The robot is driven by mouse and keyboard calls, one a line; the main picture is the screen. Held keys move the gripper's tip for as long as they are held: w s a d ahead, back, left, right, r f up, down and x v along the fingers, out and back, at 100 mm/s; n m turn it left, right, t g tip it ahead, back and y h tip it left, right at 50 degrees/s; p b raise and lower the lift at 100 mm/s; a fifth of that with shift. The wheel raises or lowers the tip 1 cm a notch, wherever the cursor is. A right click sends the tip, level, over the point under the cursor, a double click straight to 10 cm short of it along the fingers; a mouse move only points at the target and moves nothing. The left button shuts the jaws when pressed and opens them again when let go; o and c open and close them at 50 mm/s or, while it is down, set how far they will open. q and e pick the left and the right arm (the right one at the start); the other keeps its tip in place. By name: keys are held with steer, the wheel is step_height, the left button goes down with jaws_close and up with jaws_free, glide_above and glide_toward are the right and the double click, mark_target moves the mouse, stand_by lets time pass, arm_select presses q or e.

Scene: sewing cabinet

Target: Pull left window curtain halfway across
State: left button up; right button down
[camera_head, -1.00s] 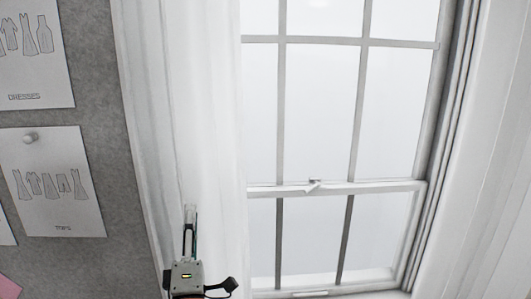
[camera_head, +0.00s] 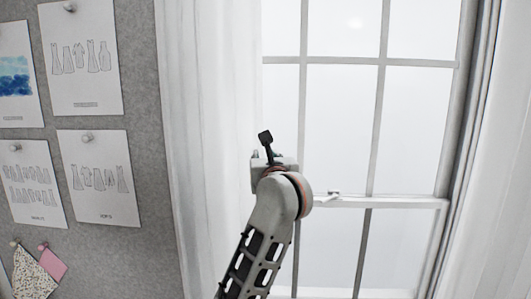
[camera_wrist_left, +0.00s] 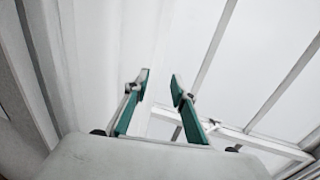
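The left curtain (camera_head: 210,120) is white and hangs in vertical folds down the left side of the window (camera_head: 340,120), between the frame and the pin board. In the left wrist view my left gripper (camera_wrist_left: 160,79) shows two green-sided fingers apart. The curtain (camera_wrist_left: 100,60) lies behind and to the left of them, its edge running behind the gap. I cannot tell whether cloth lies between the fingers. My right gripper is out of view.
A grey pin board (camera_head: 120,40) with pinned paper sheets (camera_head: 99,178) is on the left. A white curtain (camera_head: 505,170) hangs at the right of the window. The window panes between are uncovered.

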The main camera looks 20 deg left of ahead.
mark_target(264, 152)
arm_select(q)
steer(key=x, duration=0.5)
jaws_close()
